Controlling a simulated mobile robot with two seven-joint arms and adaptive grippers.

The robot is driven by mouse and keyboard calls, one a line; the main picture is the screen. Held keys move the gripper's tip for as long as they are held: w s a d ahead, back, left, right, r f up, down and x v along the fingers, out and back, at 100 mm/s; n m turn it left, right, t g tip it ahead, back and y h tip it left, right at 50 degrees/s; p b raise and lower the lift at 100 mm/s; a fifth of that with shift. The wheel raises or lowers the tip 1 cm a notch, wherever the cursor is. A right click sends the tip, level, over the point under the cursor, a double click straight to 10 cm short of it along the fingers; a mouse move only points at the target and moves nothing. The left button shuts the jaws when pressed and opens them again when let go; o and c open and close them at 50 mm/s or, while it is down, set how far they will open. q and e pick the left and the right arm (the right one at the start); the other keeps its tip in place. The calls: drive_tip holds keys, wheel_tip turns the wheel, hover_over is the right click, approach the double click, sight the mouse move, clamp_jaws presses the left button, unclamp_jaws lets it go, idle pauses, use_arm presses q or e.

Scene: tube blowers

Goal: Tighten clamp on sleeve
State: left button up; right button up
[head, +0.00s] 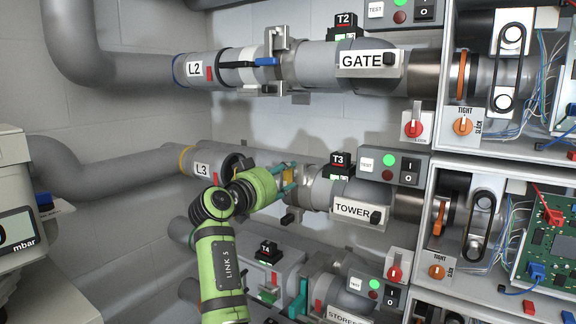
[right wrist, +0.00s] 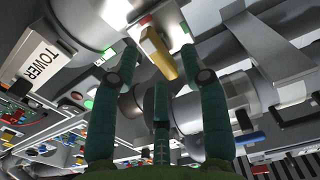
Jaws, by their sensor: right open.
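On the TOWER line (head: 352,210), a yellow lever (head: 290,172) shows at the pipe collar left of the label. My right gripper (head: 286,186) is at this lever, with its teal fingers pointing right. In the right wrist view, the yellow lever (right wrist: 158,54) stands between the spread tips of my open right gripper (right wrist: 165,62). I cannot tell whether a finger touches it. My gripper hides much of the space between the L3 pipe (head: 205,163) and the collar, so the sleeve there cannot be made out. My left gripper is not in view.
Above, the GATE line has a pale sleeve (head: 237,70) with a blue lever (head: 266,62). The STORES line (head: 345,316) runs below. Control boxes and open cabinets (head: 480,175) crowd the right. A machine with an mbar display (head: 17,230) stands at the left.

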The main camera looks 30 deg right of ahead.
sight(289, 174)
drive_tip(key=shift+w+d+r+p, duration=0.1)
drive_tip(key=shift+w+d+p, duration=0.05)
drive_tip(key=shift+d, duration=0.2)
drive_tip(key=shift+w+d+r+p, duration=0.1)
drive_tip(key=shift+d+p, duration=0.05)
drive_tip(key=shift+d, duration=0.2)
drive_tip(key=shift+w+d+f, duration=0.2)
drive_tip(key=shift+d, duration=0.35)
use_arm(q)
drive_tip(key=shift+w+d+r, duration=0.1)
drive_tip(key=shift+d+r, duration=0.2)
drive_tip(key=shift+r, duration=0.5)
use_arm(e)
drive_tip(key=shift+a, duration=0.1)
